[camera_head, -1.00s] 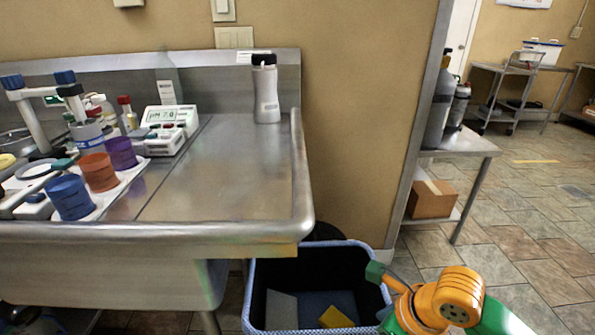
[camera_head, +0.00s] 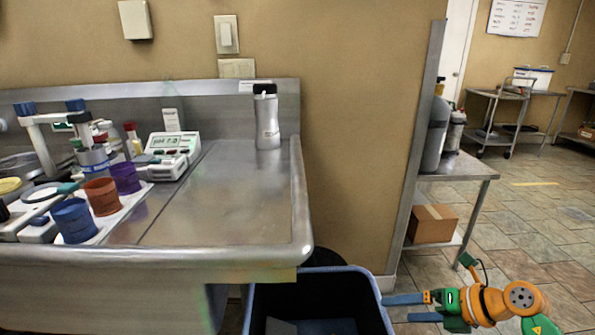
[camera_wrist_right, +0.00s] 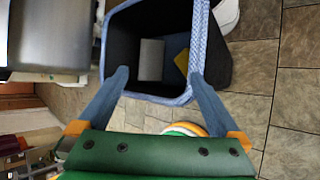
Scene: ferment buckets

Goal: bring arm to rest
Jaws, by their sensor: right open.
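My right gripper (camera_head: 408,308) is at the lower right in the head view, its blue fingers pointing left at the right rim of a bin. The fingers are apart and nothing is between them. In the right wrist view the right gripper (camera_wrist_right: 160,95) shows open, with the bin's rim beyond its fingertips. The bin (camera_head: 330,271) is dark inside with a blue rim and stands on the floor beside the steel counter. In the wrist view a grey piece (camera_wrist_right: 151,60) and a yellow piece (camera_wrist_right: 182,62) lie in it. My left gripper is not in view.
The steel counter (camera_head: 230,205) holds a white bottle (camera_head: 267,120), a pH meter (camera_head: 173,155) and blue, orange and purple cups (camera_head: 73,220) at left. A steel side table (camera_head: 460,167) with a cardboard box (camera_head: 433,223) stands at right. Tiled floor (camera_head: 530,215) is open there.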

